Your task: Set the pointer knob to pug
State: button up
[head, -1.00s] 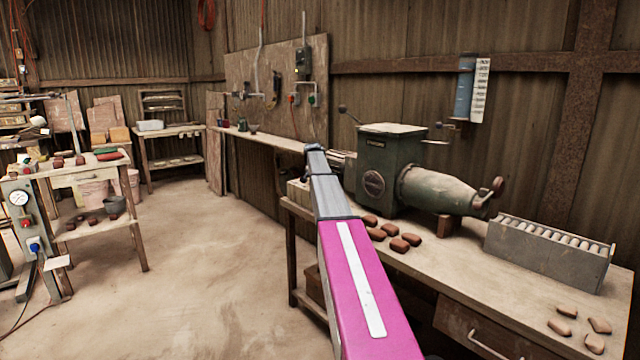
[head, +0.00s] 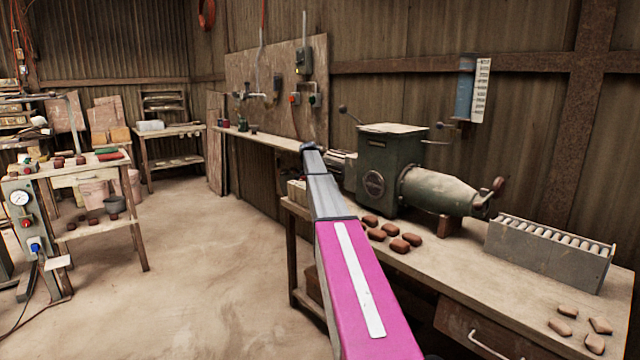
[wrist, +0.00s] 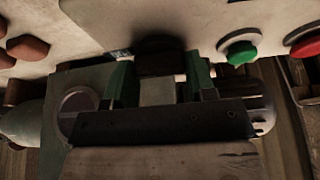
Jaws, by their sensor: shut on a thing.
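The dark pointer knob (wrist: 158,58) sits between the two green fingers of my gripper (wrist: 160,80) in the wrist view, at the edge of a pale panel (wrist: 190,20). My gripper is shut on it. The knob is in shadow and partly covered, so its pointing direction cannot be read. A small bluish label (wrist: 118,54) shows beside the left finger, too small to read. In the head view my magenta and grey arm reaches forward past the bench, and its own links hide the gripper and knob.
A green button (wrist: 240,52) and a red button (wrist: 306,45) are on the panel, right of my gripper. The green machine (head: 392,165), reddish clay lumps (head: 400,245) and a grey roller box (head: 545,255) stand on the right bench.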

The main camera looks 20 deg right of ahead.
jog(key=o, duration=0.9)
jog(key=shift+o, duration=0.2)
jog(key=v, duration=1.1)
jog(key=shift+f, duration=0.1)
jog(key=s+a+f+n+y, duration=0.1)
jog(key=s+a+f+n, duration=0.1)
jog(key=s+a+f, duration=0.5)
jog(key=s+a+f+n, duration=0.3)
jog(key=s+f, duration=0.6)
jog(key=f, duration=0.1)
jog(key=s+a+f+n+y, duration=0.1)
jog(key=s+a+f+n, duration=0.1)
jog(key=s+a+f, duration=0.5)
jog(key=s+a+f+n, duration=0.2)
jog(key=s+f, duration=0.2)
jog(key=s, duration=0.5)
jog(key=s+a+f+n+g+y, duration=0.1)
jog(key=s+f, duration=0.4)
jog(key=s, duration=0.5)
jog(key=s+a+f+n+y, duration=0.1)
jog(key=s+a+f+n, duration=0.3)
jog(key=s, duration=0.6)
jog(key=shift+a+f, duration=0.45)
jog(key=shift+f, duration=0.25)
